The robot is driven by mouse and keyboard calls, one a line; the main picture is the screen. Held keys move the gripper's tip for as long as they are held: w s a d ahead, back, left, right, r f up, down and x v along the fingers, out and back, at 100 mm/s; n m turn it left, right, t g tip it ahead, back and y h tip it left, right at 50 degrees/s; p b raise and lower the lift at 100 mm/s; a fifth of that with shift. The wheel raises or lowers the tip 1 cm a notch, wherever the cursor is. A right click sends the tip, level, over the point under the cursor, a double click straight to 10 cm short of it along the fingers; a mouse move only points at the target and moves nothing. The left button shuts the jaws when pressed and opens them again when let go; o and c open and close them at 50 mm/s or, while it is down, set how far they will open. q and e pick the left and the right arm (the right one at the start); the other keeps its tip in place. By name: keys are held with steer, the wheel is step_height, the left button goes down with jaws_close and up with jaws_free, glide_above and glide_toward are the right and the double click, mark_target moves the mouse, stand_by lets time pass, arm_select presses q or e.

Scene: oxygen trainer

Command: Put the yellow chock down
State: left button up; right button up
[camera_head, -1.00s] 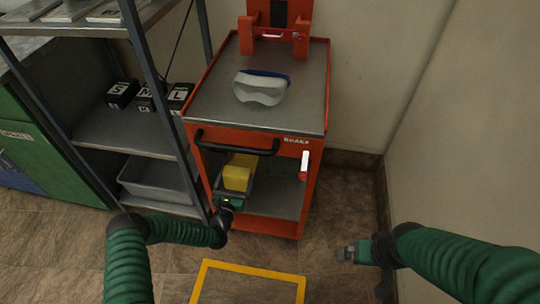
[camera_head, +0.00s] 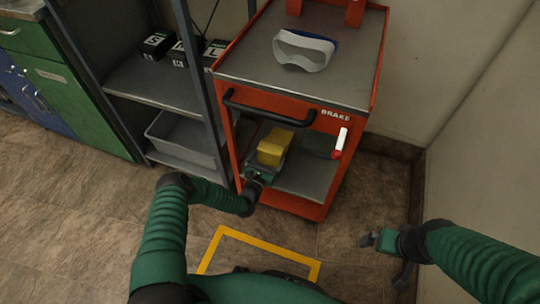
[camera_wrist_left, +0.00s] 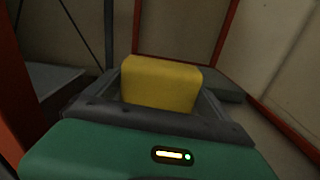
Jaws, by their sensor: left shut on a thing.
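The yellow chock (camera_head: 274,147) is in the open lower bay of the orange cart, above its lower shelf (camera_head: 305,180). My left gripper (camera_head: 265,163) reaches into the bay from the front and is shut on the chock. In the left wrist view the chock (camera_wrist_left: 160,84) sits between the dark fingers (camera_wrist_left: 160,104). Whether its underside touches the shelf is hidden. My right gripper (camera_head: 372,240) is out over the floor to the right of the cart; its fingers are too small to tell whether they are open.
The cart has a black handle (camera_head: 270,115) and a white and red brake lever (camera_head: 339,143). White goggles (camera_head: 305,52) lie on its top. A grey shelf rack (camera_head: 165,85) with a grey bin (camera_head: 183,138) stands to the left. A yellow floor outline (camera_head: 265,246) lies in front.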

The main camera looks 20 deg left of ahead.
arm_select(q)
steer(key=o, duration=1.8)
